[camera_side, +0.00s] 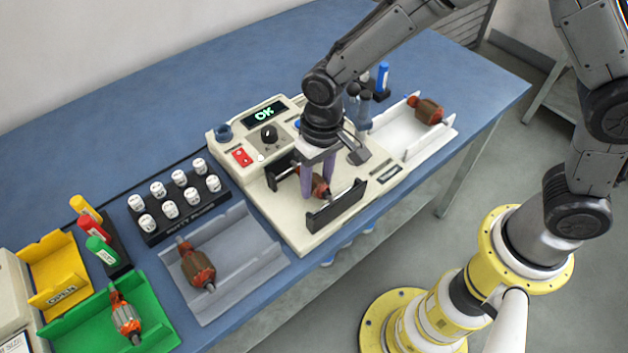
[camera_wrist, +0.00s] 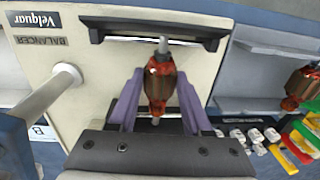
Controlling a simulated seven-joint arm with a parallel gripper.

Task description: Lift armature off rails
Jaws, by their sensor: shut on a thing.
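An armature with a copper-brown core and a steel shaft (camera_side: 319,187) is between the purple fingers of my gripper (camera_side: 318,178) at the balancing machine. In the wrist view the armature (camera_wrist: 158,84) stands between the two fingers (camera_wrist: 157,108), which are shut on it. The black rails (camera_side: 338,206) of the cream balancer (camera_side: 285,213) stand on either side of it. In the wrist view one shaft end reaches the far rail (camera_wrist: 110,30); I cannot tell whether the shaft rests on it or is just above. The near rail is hidden in that view.
The balancer's display (camera_side: 264,113) reads OK. A grey tray (camera_side: 247,261) with another armature (camera_side: 197,265) lies left, beside a black block of white weights (camera_side: 173,215). A green tray (camera_side: 70,333) and a yellow tray (camera_side: 48,262) are farther left. A white tray (camera_side: 400,145) holds an armature (camera_side: 426,110) at right.

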